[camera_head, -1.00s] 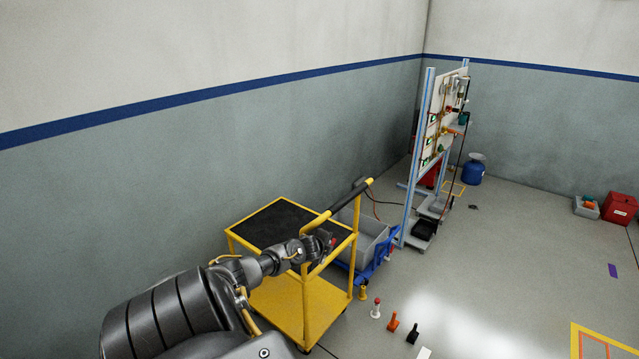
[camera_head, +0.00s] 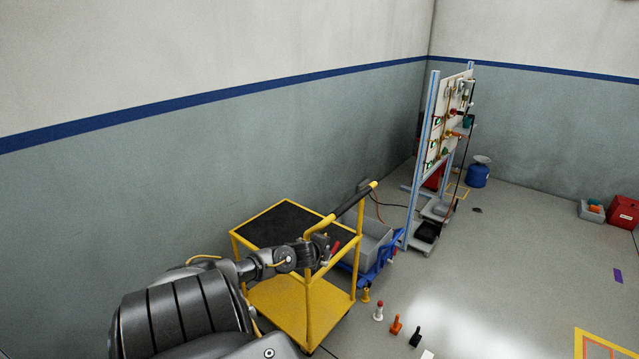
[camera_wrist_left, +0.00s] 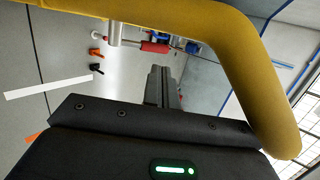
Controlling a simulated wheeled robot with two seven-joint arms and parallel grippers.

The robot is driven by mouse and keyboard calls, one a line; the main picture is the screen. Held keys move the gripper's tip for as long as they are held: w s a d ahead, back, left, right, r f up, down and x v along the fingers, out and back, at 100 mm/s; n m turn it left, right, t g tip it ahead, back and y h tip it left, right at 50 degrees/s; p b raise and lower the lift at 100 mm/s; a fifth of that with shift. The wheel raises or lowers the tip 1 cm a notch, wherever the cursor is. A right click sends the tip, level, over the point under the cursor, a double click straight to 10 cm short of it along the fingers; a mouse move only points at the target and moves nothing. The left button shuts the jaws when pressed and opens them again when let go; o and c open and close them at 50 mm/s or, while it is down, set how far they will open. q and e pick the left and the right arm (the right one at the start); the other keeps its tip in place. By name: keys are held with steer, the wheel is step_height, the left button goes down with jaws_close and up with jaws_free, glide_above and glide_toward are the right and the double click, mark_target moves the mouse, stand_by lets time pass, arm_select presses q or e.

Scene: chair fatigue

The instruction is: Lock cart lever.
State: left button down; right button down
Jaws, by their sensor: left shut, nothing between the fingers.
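The yellow cart (camera_head: 290,308) stands by the left wall, with a black top mat and a raised push handle (camera_head: 350,203). The cart lever has a red grip (camera_wrist_left: 155,46); in the left wrist view it joins a metal piece beneath the yellow tube (camera_wrist_left: 180,14). A small red part, apparently the same lever (camera_head: 335,247), shows beside my left gripper (camera_head: 320,250) in the head view. My left gripper is shut and empty; its dark fingers (camera_wrist_left: 160,88) point toward the lever, which appears beyond them. Contact cannot be told. My right gripper is not in view.
A grey bin on a blue trolley (camera_head: 375,262) stands just behind the cart. Several small coloured items, including an orange one (camera_head: 396,324), stand on the floor to its right. A panel rack (camera_head: 432,160) stands farther back. The right-hand floor is largely open.

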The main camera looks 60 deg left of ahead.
arm_select(q)
steer(key=v, duration=0.4)
steer(key=shift+s+r, duration=0.1)
stand_by(0.6)
